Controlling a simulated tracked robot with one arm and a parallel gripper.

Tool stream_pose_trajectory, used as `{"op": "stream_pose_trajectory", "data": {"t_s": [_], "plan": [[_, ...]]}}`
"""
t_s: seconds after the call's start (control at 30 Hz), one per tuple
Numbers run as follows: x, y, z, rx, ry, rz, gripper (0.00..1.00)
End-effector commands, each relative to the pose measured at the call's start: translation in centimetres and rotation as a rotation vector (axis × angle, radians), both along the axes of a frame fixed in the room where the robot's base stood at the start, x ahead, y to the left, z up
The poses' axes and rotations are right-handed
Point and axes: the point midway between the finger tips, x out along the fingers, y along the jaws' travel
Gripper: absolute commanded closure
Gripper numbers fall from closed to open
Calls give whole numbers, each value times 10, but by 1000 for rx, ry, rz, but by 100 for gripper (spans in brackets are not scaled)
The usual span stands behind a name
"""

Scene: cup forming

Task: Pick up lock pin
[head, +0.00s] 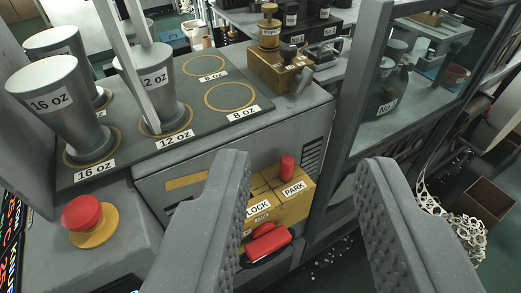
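My gripper (305,165) is open, its two grey ridged fingers spread wide with nothing between them. A yellow block (268,207) labelled LOCK and PARK sits on the machine's front, seen between the fingers. A small red pin (287,167) stands upright in the block behind the PARK label. It appears apart from both fingers. A red handle-like part (267,243) lies below the LOCK label, with its left end close to the left finger in the picture. The left finger hides part of the block's left side. I cannot tell which red part is the lock pin.
Grey cups (50,98) stand at labelled 16 oz and 12 oz spots on the machine top; the 8 oz rings (231,96) are empty. A red mushroom button (82,213) is at left. A framed glass case (400,85) and a cardboard box (484,199) are at right.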

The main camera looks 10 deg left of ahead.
Motion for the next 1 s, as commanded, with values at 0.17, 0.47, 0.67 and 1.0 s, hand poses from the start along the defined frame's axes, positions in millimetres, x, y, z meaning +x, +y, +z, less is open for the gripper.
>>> {"op": "stream_pose_trajectory", "data": {"t_s": [0.17,0.47,0.67,1.0], "plan": [[0,0,0,0,-1,0,67],[23,12,-11,12,15,24,67],[90,52,-67,65,58,59,67],[132,51,-195,70,115,-71,67]]}}
